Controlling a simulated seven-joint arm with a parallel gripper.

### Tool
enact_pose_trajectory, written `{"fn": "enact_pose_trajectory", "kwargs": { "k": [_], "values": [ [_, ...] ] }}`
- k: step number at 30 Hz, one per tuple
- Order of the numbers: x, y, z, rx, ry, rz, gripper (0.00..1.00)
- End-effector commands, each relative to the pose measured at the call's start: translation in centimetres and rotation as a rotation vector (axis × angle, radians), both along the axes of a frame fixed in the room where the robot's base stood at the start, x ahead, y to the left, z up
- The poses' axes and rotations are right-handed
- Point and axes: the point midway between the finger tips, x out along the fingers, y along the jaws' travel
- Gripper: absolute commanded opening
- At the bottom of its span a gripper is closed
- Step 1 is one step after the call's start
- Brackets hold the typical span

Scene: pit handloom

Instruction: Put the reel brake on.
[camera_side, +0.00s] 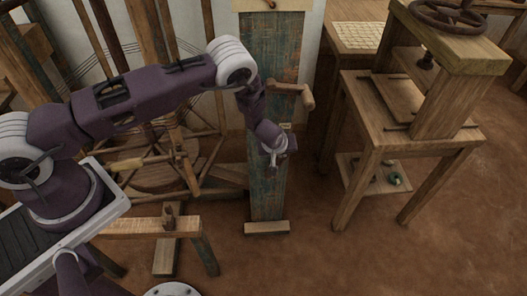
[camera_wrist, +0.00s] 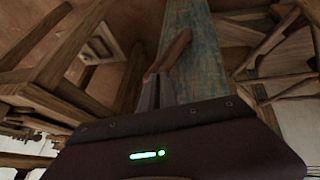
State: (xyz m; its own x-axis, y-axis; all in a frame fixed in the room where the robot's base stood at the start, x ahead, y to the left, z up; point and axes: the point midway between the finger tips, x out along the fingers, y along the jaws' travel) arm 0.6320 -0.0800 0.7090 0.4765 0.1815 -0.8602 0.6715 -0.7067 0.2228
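In the wrist view the post (camera_wrist: 196,45) runs to the top edge, and a brown wooden piece, probably the lever (camera_wrist: 174,52), shows just beyond my grey fingers (camera_wrist: 157,92). The fingers are partly hidden by the wrist housing, so their opening is unclear.
A large spoked wooden reel (camera_side: 160,175) stands left of the post. A wooden table (camera_side: 440,140) with a press and handwheel (camera_side: 447,14) stands to the right. The earthen floor right of the post's foot is clear.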

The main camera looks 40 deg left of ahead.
Motion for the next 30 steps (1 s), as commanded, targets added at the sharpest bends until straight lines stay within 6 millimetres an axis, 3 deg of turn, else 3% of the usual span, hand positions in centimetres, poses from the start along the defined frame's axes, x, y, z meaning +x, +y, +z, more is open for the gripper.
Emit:
{"fn": "enact_pose_trajectory", "kwargs": {
  "k": [1, 5, 12, 20, 22, 23, 26, 27, 30],
  "values": [
    [-1.2, 2.6, -1.0, 0.024, 0.019, 0.034, 0.00],
    [-2.9, 2.6, 0.5, 0.011, 0.009, 0.022, 0.00],
    [-5.9, 0.7, 6.5, 0.001, -0.004, 0.005, 0.00],
    [-7.7, -0.3, 10.0, -0.001, -0.005, 0.002, 0.00],
    [-7.6, -0.6, 11.8, -0.014, -0.002, -0.008, 0.00],
    [-7.5, -0.9, 13.2, -0.024, 0.001, -0.019, 0.00],
    [-7.9, -1.5, 20.4, -0.071, 0.017, -0.088, 0.00],
    [-8.7, -1.7, 23.9, -0.087, 0.025, -0.133, 0.00],
    [-12.1, -1.6, 31.7, -0.103, 0.036, -0.258, 0.00]
  ]
}}
